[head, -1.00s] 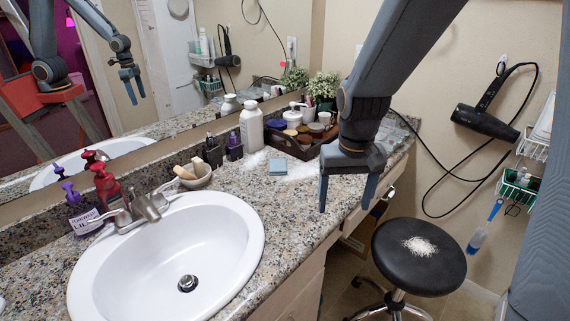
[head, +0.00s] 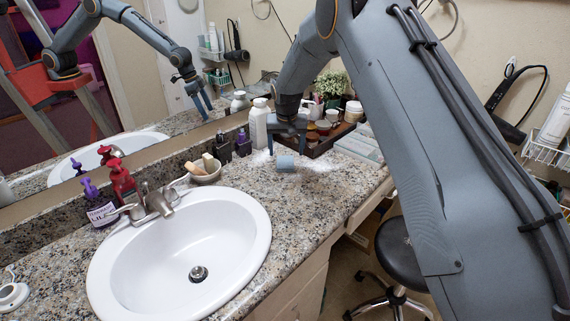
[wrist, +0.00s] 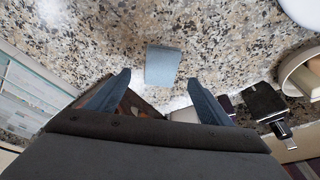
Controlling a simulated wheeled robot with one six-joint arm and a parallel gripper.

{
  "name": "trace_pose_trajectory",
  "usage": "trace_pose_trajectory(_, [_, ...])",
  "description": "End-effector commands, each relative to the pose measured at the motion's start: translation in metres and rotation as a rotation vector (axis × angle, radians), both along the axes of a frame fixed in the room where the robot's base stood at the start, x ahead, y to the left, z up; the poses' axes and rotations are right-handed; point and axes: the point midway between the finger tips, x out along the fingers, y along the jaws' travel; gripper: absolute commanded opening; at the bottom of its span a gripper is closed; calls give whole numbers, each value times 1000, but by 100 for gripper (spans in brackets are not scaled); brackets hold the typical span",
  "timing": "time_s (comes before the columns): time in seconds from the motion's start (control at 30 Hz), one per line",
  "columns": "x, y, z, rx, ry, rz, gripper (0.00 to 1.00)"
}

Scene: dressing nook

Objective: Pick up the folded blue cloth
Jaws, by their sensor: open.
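In the wrist view the cloth (wrist: 163,66) lies just ahead of the fingertips, near the middle. My gripper (head: 288,152) is over the counter by the cloth, with a finger on either side in the head view. In the wrist view my gripper (wrist: 160,78) has its two fingers spread wide with nothing between them. The height of the fingertips above the counter is hard to tell.
A brown tray (head: 330,138) of jars stands behind my gripper, with a white bottle (head: 260,122) to its left. A bowl (head: 206,172) and dark bottles are further left. The sink (head: 180,255) is at front left. Bare counter lies in front of the cloth.

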Motion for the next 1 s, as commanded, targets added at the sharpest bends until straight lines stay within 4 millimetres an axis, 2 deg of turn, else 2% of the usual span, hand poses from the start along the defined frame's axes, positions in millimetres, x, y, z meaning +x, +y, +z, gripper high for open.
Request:
trace_pose_trajectory(0.6, [19,2,-56,0,1,0,73])
trace_pose_trajectory(1.0, [20,2,-58,0,1,0,73])
